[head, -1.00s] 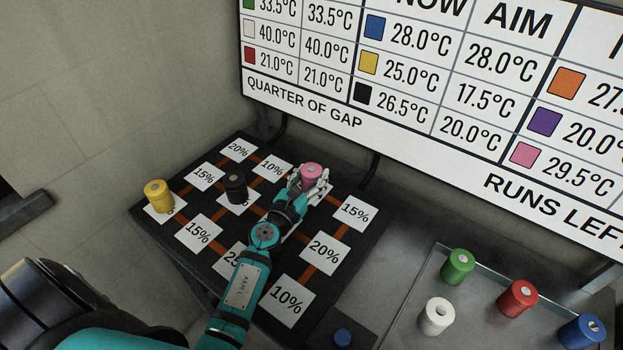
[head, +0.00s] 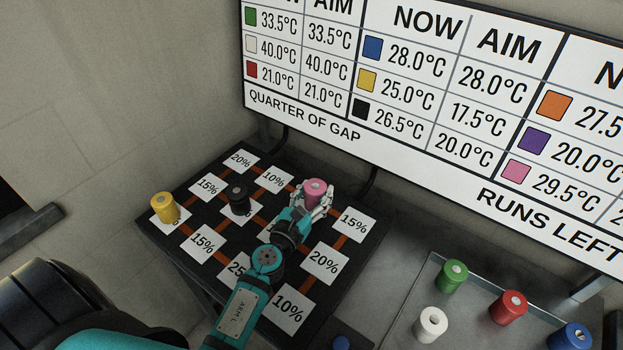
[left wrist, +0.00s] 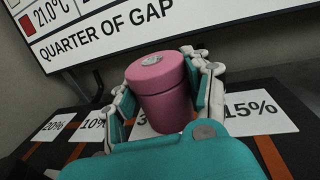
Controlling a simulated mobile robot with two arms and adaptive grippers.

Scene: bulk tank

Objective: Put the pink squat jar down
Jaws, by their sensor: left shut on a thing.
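The pink squat jar (head: 314,190) is upright in my left gripper (head: 314,202) at the back of the dark board. In the left wrist view the fingers close around both sides of the pink jar (left wrist: 160,92). A white card lies below and behind the jar, with its number mostly hidden; a "3" shows at its left part. I cannot tell whether the jar's base touches the card. To the right of the jar is a card marked 15% (head: 355,225). My right gripper is not in view.
A yellow jar (head: 164,208) and a black jar (head: 238,196) stand on cards of the board (head: 200,267). A grey tray (head: 403,297) at the right holds green (head: 452,277), white (head: 431,324), red (head: 508,308) and blue (head: 572,338) jars. A wall chart (head: 440,120) hangs behind.

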